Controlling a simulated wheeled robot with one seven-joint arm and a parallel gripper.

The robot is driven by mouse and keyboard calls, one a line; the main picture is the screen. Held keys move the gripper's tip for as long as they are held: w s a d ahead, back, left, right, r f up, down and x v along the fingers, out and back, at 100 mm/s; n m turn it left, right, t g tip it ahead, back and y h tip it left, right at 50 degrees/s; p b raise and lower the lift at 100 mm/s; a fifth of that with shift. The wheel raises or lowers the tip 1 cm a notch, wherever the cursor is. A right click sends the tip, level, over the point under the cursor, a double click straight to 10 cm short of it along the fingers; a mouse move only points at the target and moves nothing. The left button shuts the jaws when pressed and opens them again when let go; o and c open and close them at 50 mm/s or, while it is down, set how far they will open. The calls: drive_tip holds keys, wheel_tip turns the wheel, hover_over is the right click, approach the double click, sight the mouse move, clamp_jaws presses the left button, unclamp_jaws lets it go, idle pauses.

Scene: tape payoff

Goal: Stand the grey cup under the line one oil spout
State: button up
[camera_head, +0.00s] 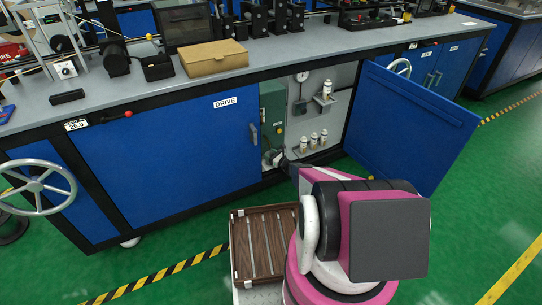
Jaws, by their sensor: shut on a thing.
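My gripper (276,159) reaches into the open cabinet at the foot of the green unit (272,105). It is shut on a small pale grey thing (268,157), which looks like the grey cup. The cup is small and partly hidden by the fingers, so I cannot tell whether it touches the cabinet floor. The line one oil spout is too small to make out; the area low on the green unit, just above my gripper, is in shadow.
The blue cabinet door (412,122) stands open on the right. Several small white bottles (314,139) stand on a low shelf right of my gripper, and another bottle (327,89) sits higher. A slatted brown tray (262,243) is beside my base. The bench (300,53) overhangs the cabinet.

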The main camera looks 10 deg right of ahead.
drive_tip(key=shift+f, duration=0.2)
drive_tip(key=o, duration=0.9)
drive_tip(key=shift+r, duration=0.1)
